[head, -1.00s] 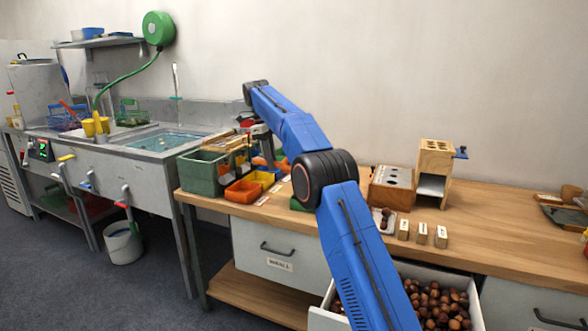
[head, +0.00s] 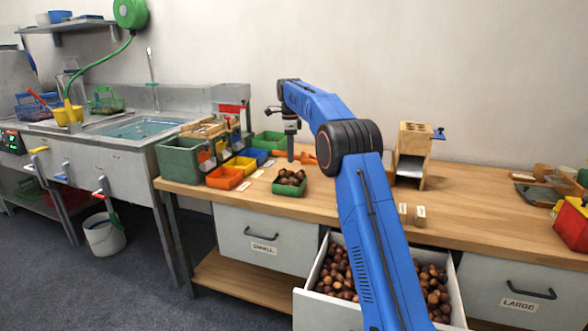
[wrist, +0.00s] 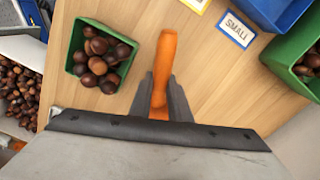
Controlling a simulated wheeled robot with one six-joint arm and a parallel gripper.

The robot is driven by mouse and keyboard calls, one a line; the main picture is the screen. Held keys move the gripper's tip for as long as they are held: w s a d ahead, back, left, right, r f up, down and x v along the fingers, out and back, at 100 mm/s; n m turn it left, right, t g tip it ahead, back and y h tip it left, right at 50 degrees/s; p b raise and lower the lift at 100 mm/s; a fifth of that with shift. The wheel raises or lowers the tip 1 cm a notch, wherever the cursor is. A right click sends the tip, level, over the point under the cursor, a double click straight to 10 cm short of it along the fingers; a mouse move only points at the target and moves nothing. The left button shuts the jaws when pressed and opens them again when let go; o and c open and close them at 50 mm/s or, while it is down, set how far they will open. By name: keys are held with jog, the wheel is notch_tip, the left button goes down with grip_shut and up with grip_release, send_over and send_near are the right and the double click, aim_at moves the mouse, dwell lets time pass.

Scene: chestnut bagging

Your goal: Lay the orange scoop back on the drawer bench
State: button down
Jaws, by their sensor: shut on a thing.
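The orange scoop (head: 305,158) is at the back of the drawer bench (head: 460,215), partly hidden by my gripper (head: 291,157). In the wrist view its orange handle (wrist: 166,55) lies between the two dark fingers of my gripper (wrist: 165,85), which are shut on it. The rest of the scoop is hidden in that view. My gripper points down, low over the wood. I cannot tell whether the scoop touches the bench.
A green tray of chestnuts (head: 303,192) stands just in front of the scoop, left of the handle in the wrist view (wrist: 76,71). Coloured bins, including an orange one (head: 224,178), stand to the left. A drawer of chestnuts (head: 310,298) is open below.

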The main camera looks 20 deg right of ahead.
jog(key=shift+f, duration=2.7)
jog(key=shift+f, duration=0.1)
jog(key=c, duration=1.7)
grip_release()
jog(key=shift+o, duration=0.2)
